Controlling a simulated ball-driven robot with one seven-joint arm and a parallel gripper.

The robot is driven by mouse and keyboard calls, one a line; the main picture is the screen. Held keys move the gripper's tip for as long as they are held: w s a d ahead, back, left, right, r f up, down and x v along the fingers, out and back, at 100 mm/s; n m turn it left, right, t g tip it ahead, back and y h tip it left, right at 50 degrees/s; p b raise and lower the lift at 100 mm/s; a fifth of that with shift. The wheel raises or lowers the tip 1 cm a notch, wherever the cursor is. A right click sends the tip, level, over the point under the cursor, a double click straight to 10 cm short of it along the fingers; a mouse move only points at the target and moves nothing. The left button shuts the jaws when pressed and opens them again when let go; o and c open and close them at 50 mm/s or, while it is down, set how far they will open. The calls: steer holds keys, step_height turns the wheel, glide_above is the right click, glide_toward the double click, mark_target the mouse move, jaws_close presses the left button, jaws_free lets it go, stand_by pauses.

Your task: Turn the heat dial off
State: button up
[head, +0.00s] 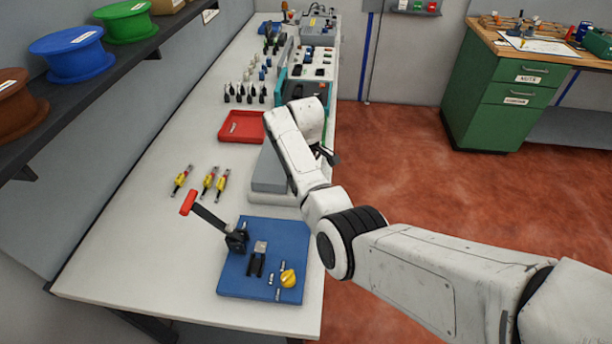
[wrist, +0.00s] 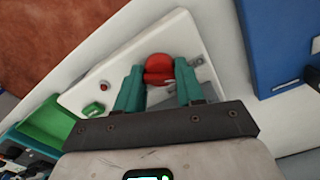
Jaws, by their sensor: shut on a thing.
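The heat dial (wrist: 158,66) appears to be the round red knob on a white panel (wrist: 100,68) in the wrist view. A raised grip bar crosses it. The teal fingers of my gripper (wrist: 159,80) stand on either side of the knob, shut on it. In the head view, the dial is hidden by my arm, and my gripper (head: 328,156) shows only as a dark tip beside the grey-white device (head: 268,172) at the bench's right edge. I cannot read any dial marking.
The panel also has a green button (wrist: 93,109) and a small red light (wrist: 104,86). On the bench, a blue board (head: 235,274) with a red-handled lever is at the front, and a red tray (head: 240,127) is behind the device. Several yellow tools (head: 208,180) lie left.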

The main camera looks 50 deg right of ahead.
steer(key=o, duration=1)
steer(key=shift+r, duration=0.1)
step_height(320, 180, up, 11)
steer(key=shift+f+b, duration=0.15)
steer(key=shift+b, duration=0.8)
